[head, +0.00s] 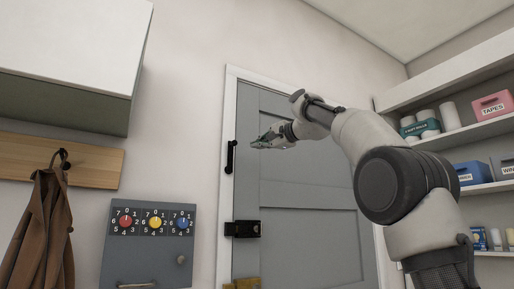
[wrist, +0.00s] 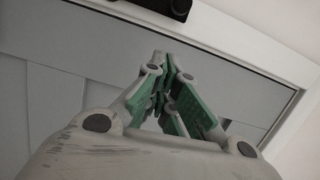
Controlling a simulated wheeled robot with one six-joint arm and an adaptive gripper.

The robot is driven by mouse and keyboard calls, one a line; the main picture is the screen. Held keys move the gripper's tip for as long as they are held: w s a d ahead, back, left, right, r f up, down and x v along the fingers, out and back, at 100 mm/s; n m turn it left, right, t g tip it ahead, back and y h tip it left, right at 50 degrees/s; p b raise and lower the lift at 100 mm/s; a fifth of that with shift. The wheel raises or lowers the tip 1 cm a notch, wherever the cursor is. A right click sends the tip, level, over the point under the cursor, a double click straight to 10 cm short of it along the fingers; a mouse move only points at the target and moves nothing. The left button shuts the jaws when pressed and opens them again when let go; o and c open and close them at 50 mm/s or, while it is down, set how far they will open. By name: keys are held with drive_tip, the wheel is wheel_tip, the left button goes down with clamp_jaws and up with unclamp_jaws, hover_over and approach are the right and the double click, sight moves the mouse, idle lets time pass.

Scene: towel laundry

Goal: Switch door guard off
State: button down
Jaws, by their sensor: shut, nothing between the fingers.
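The grey door (head: 300,185) stands closed in its white frame. A black upright bar fitting (head: 231,157) sits at its left edge, and a black box-like latch (head: 243,229) sits lower on the same edge. I cannot tell which of them is the door guard. My gripper (head: 259,144) is in front of the upper door, a little right of the bar fitting in the picture. In the wrist view, its green-padded fingers (wrist: 165,62) are shut and empty. A dark fitting (wrist: 155,8) shows at the top edge there, apart from the fingers.
Left of the door are a grey panel with coloured dials (head: 150,250), a wooden rail (head: 95,165) with a brown garment (head: 45,225), and a wall cabinet (head: 75,60). Shelves (head: 485,130) with labelled bins stand at right. A brass-coloured piece (head: 245,284) shows low on the door.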

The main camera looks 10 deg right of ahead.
drive_tip(key=v, duration=0.8)
drive_tip(key=shift+s+d, duration=0.2)
drive_tip(key=shift+s, duration=0.05)
drive_tip(key=shift+f, duration=0.1)
drive_tip(key=s+d+f+n+g+h, duration=0.1)
drive_tip(key=d+f+n+g+h, duration=0.15)
drive_tip(key=f, duration=1.05)
drive_tip(key=s+d+f+n+g+h, duration=0.1)
drive_tip(key=d+f+n+g+h, duration=0.2)
drive_tip(key=f, duration=1)
drive_tip(key=s+d+f+n+g+h, duration=0.2)
drive_tip(key=s+d+f, duration=0.1)
drive_tip(key=s+f, duration=1.2)
drive_tip(key=s+d+f+n+g+h, duration=0.2)
drive_tip(key=s+d+f+n+g, duration=0.1)
drive_tip(key=s+f, duration=1.3)
drive_tip(key=shift+s+d, duration=0.25)
drive_tip(key=shift+d, duration=0.4)
